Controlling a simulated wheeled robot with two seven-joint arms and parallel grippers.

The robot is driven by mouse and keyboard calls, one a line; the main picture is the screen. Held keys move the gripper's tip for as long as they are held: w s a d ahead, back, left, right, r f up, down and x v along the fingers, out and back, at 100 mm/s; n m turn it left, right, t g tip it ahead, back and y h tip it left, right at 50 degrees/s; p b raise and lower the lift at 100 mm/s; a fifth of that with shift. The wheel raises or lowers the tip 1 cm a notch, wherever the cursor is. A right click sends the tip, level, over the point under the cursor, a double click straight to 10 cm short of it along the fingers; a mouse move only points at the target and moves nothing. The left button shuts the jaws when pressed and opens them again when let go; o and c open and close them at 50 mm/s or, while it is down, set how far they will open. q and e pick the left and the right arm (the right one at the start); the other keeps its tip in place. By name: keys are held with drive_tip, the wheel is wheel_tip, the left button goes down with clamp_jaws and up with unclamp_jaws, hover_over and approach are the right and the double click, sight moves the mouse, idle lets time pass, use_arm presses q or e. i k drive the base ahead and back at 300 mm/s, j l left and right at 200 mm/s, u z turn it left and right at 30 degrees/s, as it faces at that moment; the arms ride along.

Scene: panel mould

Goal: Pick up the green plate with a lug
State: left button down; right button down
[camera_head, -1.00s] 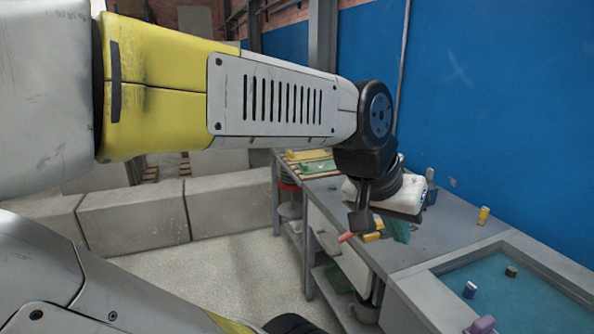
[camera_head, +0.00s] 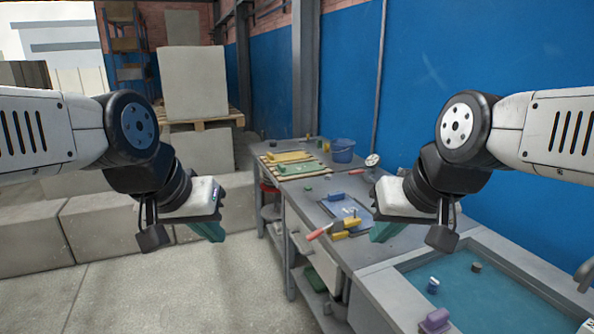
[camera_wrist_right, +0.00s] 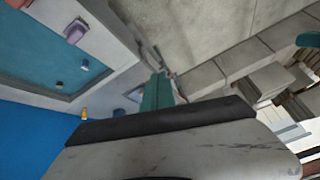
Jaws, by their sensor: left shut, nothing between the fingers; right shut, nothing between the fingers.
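A green plate (camera_head: 298,168) lies on slats on the far part of the grey workbench in the head view. It is small there, so I cannot make out a lug. My left gripper (camera_head: 210,231) has teal fingers, is shut and empty, and hangs left of the bench over the floor. My right gripper (camera_head: 388,229) is shut and empty, above the near part of the bench. Its teal fingers (camera_wrist_right: 156,92) also show in the right wrist view. Both grippers are well nearer to me than the plate and apart from it.
A yellow plate (camera_head: 286,156) lies beside the green one. A blue bucket (camera_head: 343,150) stands behind right. Blue and yellow pieces and a red-handled tool (camera_head: 321,231) lie mid-bench. A teal-floored basin (camera_head: 455,277) is at near right. Concrete blocks (camera_head: 105,227) stand left.

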sight(291, 170)
drive_tip(key=i+j+z, duration=0.15)
drive_tip(key=i+j, duration=0.4)
drive_tip(key=i, duration=0.15)
drive_tip(key=i+j+z, duration=0.1)
drive_tip(key=i+j, duration=0.55)
drive_tip(key=i+j+z, duration=0.15)
drive_tip(key=i+j, duration=0.5)
drive_tip(key=i+j+z, duration=0.1)
drive_tip(key=i+j, duration=0.5)
drive_tip(key=j, duration=0.2)
